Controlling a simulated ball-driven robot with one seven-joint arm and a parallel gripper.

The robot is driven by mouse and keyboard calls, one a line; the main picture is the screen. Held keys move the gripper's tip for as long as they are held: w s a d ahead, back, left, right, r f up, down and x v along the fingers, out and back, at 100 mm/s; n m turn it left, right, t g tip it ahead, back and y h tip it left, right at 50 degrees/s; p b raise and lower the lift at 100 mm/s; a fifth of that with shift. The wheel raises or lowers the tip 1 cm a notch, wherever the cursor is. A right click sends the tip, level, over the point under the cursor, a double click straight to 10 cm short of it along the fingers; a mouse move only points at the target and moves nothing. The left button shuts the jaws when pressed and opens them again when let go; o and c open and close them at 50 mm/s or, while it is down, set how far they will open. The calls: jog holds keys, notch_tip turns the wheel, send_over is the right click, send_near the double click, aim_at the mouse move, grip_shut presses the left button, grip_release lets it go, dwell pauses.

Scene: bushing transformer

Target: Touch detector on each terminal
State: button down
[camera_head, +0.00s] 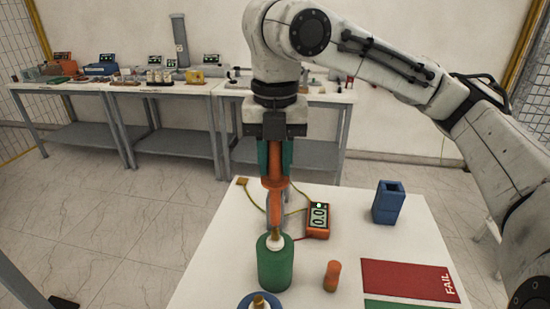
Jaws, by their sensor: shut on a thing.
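My gripper (275,170) points down, its teal fingers shut on an orange probe-like detector (275,183). The detector hangs upright above a green bushing (274,268) with a white collar and a brass terminal (275,236) on top. The detector's lower end is at or just above this terminal; I cannot tell whether they touch. A blue bushing (244,304) with a brass terminal (261,303) is partly cut off at the bottom edge. An orange meter (318,220) reading 0.0 stands behind the green bushing, with yellow and red leads.
On the white table (350,235) are a small orange cylinder (332,276), a blue open-topped holder (388,203), a red FAIL mat (405,280) and a green mat (400,304). A brass-coloured piece (242,181) lies at the far left corner. Grey benches (170,132) with equipment line the back wall.

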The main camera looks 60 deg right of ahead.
jog(key=shift+f, duration=0.35)
jog(key=shift+r, duration=0.1)
dwell(0.9)
notch_tip(320, 180, up, 8)
jog(key=p, duration=0.7)
jog(key=shift+f, duration=0.2)
jog(key=shift+r+p, duration=0.45)
jog(key=shift+r, duration=0.7)
dwell(0.4)
